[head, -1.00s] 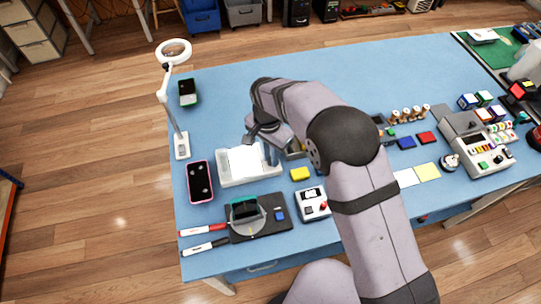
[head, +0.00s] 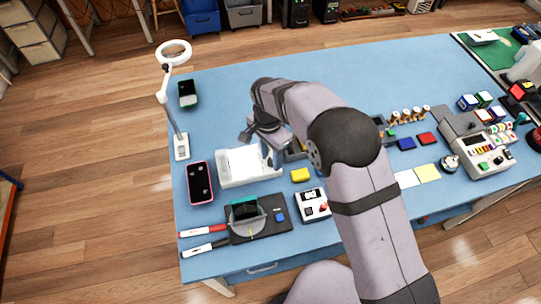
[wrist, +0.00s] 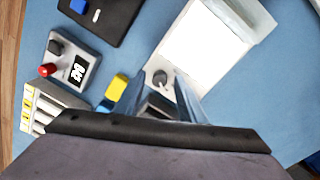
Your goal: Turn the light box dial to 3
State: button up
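The light box (head: 236,170) is a white box with a bright white top, on the left part of the blue table. It also fills the upper middle of the wrist view (wrist: 205,45). Its small grey round dial (wrist: 160,78) shows at the near corner in the wrist view; my arm hides it in the head view. My gripper (wrist: 158,84) is open, with its two bluish fingers on either side of the dial in that picture. I cannot tell whether they touch it. In the head view my gripper (head: 271,157) is at the light box's right end.
A yellow block (head: 300,175) and a small device with a red knob (head: 313,204) sit close by. A magnifier lamp (head: 180,140) stands behind left. The table's back middle is clear.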

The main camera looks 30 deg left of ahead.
aim_at(270, 159)
jog(key=shift+r, duration=0.1)
jog(key=shift+a+r+b, duration=0.2)
jog(key=shift+r+b, duration=0.85)
jog(key=shift+r, duration=2.55)
jog(key=shift+w, duration=0.1)
jog(key=w+d+r+n, duration=0.1)
jog(key=w+d, duration=0.1)
jog(key=d, duration=0.9)
jog(key=w+d+r, duration=0.2)
jog(key=d, duration=0.9)
jog(key=s+d+f+n, duration=0.2)
jog(key=s+d+f, duration=0.1)
jog(key=s+d, duration=1)
jog(key=d, duration=0.5)
jog(key=shift+d+n+y, duration=0.15)
jog(key=shift+n+y, duration=0.15)
